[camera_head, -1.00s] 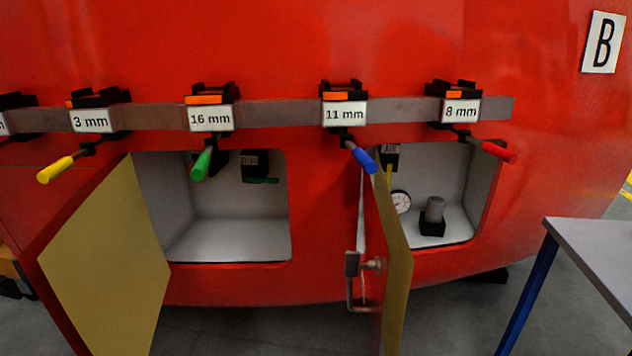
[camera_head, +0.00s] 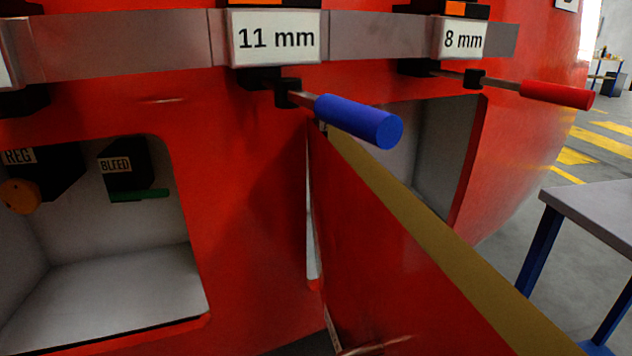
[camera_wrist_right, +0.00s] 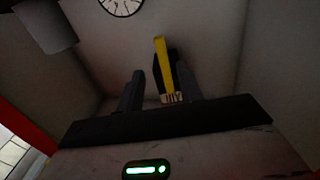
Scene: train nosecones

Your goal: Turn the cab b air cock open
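In the right wrist view, which looks upside down, the air cock is a black block with an inverted "AIR" label and a yellow lever (camera_wrist_right: 160,52). My right gripper (camera_wrist_right: 159,72) is open, its two dark fingers apart. The lever and block show between the fingers in the picture. I cannot tell whether a finger touches them. In the head view the cock is hidden behind the open right door (camera_head: 400,250). Neither gripper shows in the head view.
A dial gauge (camera_wrist_right: 121,5) and a grey cylinder (camera_wrist_right: 45,25) share the compartment. Wrenches with a blue handle (camera_head: 355,121) and a red handle (camera_head: 556,94) jut out above the openings. REG and BLEED cocks (camera_head: 130,172) sit in the left compartment. A table (camera_head: 600,200) stands at right.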

